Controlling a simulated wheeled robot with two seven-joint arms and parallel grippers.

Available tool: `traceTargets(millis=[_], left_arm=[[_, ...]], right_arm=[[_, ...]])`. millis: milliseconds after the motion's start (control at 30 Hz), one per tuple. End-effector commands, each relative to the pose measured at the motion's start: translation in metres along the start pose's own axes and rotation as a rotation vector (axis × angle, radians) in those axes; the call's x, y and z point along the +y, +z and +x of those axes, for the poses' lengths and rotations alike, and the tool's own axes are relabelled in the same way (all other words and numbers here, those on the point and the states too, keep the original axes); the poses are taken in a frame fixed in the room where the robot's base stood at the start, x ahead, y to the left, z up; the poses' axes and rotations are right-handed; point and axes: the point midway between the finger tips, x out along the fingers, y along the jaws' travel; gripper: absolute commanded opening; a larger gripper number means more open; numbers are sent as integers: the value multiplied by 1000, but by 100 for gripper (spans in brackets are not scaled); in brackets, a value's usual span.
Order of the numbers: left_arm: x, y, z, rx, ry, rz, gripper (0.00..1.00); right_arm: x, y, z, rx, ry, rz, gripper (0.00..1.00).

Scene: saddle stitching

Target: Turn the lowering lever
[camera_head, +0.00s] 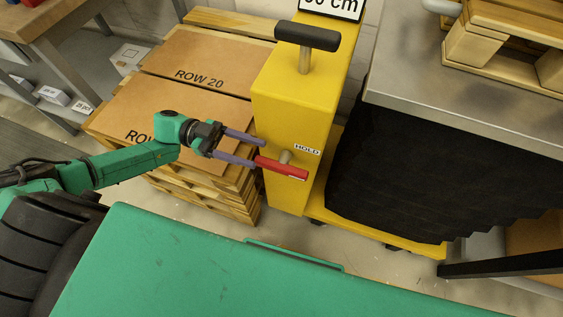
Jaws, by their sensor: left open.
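The lowering lever (283,168) is a red bar on a short tan stub on the front face of the yellow lift column (290,110). It lies nearly level, its right end a little lower. A white label reading HOLD (307,149) is just above its right part. My left gripper (260,153) comes in from the left with its two purple fingers apart. The lower fingertip is at the lever's left end and the upper one is above it. I cannot tell whether they touch. My right gripper is not in view.
A black T-handle (307,37) stands on top of the column. Flat boxes marked ROW 20 (200,76) lie on stacked pallets at left. A grey-topped table with black pleated sides (400,170) is close at right. My green body fills the foreground.

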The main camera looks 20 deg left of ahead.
Motion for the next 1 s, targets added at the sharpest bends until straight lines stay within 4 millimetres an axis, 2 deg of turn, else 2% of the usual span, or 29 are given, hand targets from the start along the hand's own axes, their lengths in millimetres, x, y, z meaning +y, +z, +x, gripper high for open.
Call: traceTargets(millis=[33,100,167,300,400,700,733,867,900,1000], left_arm=[[-1,19,0,2,-2,0,57],[-1,39,1,1,-2,-1,57],[0,28,21,5,3,1,57],[0,28,54,4,1,1,57],[0,30,68,1,1,-1,57],[0,31,76,-1,-1,-1,57],[0,31,76,-1,-1,-1,54],[0,31,76,-1,-1,-1,4],[0,31,76,-1,-1,-1,0],[0,31,75,-2,0,-1,0]], right_arm=[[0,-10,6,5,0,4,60],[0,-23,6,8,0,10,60],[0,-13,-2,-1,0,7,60],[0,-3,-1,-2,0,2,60],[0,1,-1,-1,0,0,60],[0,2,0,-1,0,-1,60],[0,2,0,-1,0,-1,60],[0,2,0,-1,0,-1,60],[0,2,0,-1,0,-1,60],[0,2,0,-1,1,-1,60]])
